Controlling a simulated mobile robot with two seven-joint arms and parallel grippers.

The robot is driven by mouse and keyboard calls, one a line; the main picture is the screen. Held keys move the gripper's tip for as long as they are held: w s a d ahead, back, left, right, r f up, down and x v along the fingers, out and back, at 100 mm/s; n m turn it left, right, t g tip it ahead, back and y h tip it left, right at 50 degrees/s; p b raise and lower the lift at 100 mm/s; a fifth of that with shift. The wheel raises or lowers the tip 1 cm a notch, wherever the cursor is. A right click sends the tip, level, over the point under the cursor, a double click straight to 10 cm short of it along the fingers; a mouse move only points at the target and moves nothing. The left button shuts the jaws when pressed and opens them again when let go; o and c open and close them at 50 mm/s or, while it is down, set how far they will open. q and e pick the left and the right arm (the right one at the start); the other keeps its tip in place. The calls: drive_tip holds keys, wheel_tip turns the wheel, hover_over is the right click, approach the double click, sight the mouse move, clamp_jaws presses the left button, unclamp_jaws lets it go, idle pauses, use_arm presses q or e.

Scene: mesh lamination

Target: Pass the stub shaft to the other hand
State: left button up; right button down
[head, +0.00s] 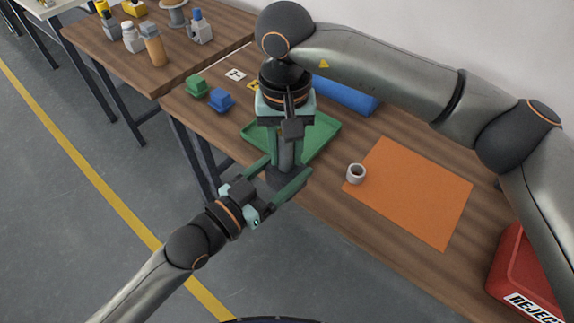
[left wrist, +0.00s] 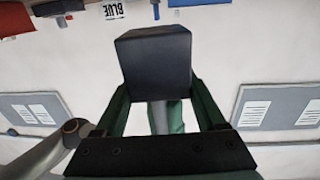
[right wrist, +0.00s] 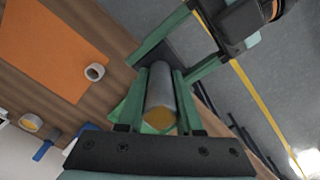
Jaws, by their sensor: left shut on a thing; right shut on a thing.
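The stub shaft (head: 286,155) is a grey cylinder with a dark square block at its lower end. It hangs upright in the air in front of the table edge. My right gripper (head: 287,143) comes from above, shut on the grey cylinder; the right wrist view shows the cylinder (right wrist: 160,90) between its fingers. My left gripper (head: 288,174) comes from below left, its fingers shut on the dark block. That block (left wrist: 155,65) fills the middle of the left wrist view and hides most of the cylinder.
A green tray (head: 322,130) lies on the table behind the shaft. An orange mat (head: 415,195) with a grey ring (head: 356,173) at its edge lies to the right. A red reject bin (head: 515,265), a blue roll (head: 345,96), a blue block (head: 221,99) and a green block (head: 196,86) are around.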

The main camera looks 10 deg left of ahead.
use_arm(q)
drive_tip(key=shift+s+d+r, duration=0.15)
drive_tip(key=shift+s+d, duration=0.05)
drive_tip(key=shift+d, duration=0.05)
clamp_jaws()
use_arm(e)
drive_tip(key=shift+w+a+r, duration=0.15)
drive_tip(key=shift+w, duration=0.05)
use_arm(q)
drive_tip(key=shift+r, duration=0.15)
use_arm(e)
drive_tip(key=c, duration=0.9)
unclamp_jaws()
use_arm(q)
drive_tip(key=shift+w+a, duration=0.1)
use_arm(e)
drive_tip(key=o, duration=0.4)
drive_tip(key=shift+s, duration=0.1)
